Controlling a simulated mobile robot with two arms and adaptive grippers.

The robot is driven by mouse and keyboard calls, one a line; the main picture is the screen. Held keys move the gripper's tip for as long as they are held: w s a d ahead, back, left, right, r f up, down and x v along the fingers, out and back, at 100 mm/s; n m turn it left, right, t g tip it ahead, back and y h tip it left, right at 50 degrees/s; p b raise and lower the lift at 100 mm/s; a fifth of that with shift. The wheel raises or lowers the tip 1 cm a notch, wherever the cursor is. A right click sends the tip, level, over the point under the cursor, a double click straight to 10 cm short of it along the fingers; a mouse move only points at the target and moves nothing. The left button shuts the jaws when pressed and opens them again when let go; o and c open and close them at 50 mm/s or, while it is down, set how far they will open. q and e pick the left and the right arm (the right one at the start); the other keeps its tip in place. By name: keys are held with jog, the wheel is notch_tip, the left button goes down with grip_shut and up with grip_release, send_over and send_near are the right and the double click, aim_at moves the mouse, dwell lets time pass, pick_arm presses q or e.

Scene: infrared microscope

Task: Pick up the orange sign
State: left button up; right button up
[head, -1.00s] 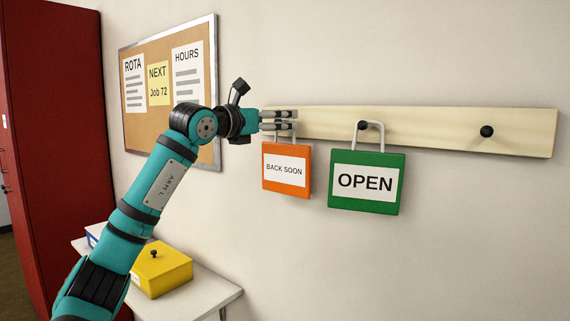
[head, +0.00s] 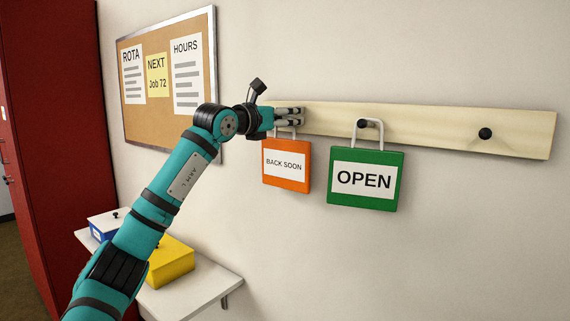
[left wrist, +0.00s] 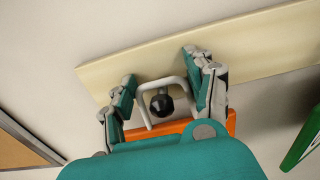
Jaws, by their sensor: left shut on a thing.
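The orange sign (head: 286,165) reads "BACK SOON" and hangs upright against the wall by its pale loop handle, at the left part of the wooden rail. In the left wrist view, the orange sign (left wrist: 231,122) shows only as its top edge, and a dark peg (left wrist: 162,103) stands inside its loop. My left gripper (head: 291,116) is at the loop, just above the sign's body. It is shut on the sign's handle, with its fingers (left wrist: 163,88) on either side of the loop. My right gripper is in neither view.
A green "OPEN" sign (head: 363,199) hangs close on the right. The wooden rail (head: 430,129) has a bare peg (head: 485,133) at its right. A corkboard (head: 195,137) is at left. Below, a white shelf (head: 205,288) carries a yellow box (head: 172,262) and a blue-and-white box (head: 103,222).

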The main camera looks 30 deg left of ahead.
pick_arm(q)
grip_shut()
dwell(0.5)
